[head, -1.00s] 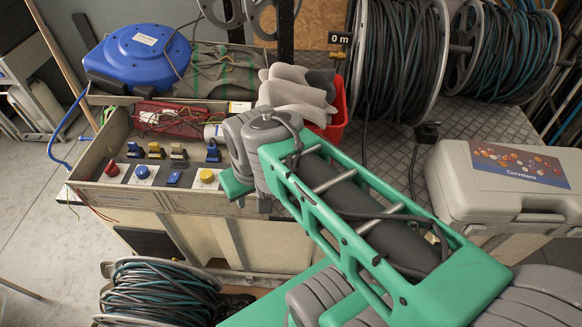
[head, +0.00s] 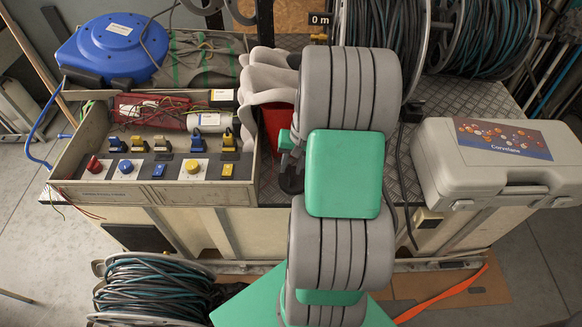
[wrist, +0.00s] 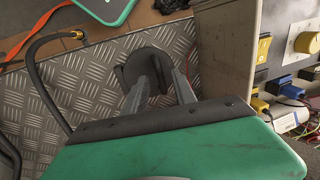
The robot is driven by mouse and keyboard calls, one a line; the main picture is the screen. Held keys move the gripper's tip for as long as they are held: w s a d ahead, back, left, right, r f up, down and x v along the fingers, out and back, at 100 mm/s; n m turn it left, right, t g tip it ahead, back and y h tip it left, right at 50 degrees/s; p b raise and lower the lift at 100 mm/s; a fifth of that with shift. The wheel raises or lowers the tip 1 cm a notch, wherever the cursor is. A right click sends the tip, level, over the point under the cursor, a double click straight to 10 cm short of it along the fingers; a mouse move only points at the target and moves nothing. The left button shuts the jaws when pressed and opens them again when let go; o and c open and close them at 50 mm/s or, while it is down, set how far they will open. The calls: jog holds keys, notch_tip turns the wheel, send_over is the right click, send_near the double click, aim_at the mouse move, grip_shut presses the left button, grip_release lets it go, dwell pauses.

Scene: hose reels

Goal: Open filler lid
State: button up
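A dark round piece (wrist: 136,68), which looks like the filler lid, sits low on the checker plate in the wrist view. I cannot tell whether it is shut or slightly raised. In the head view a dark round part (head: 291,182) shows beside my arm, mostly hidden by it. My gripper (wrist: 157,72) points down at the round piece; its two grey fingers stand apart, with tips over or beside it. Contact cannot be made out. In the head view the fingers are largely hidden behind my arm.
An open control box (head: 160,187) with switches and plugs stands left of the lid; its side wall (wrist: 226,50) is close to my gripper. A black hose (wrist: 42,85) lies on the other side. A grey case (head: 440,165), red bin (head: 272,125) and cable reels (head: 383,60) stand around.

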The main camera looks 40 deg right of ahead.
jog(key=shift+f, duration=0.55)
grip_shut()
jog(key=shift+a, duration=0.1)
dwell(0.9)
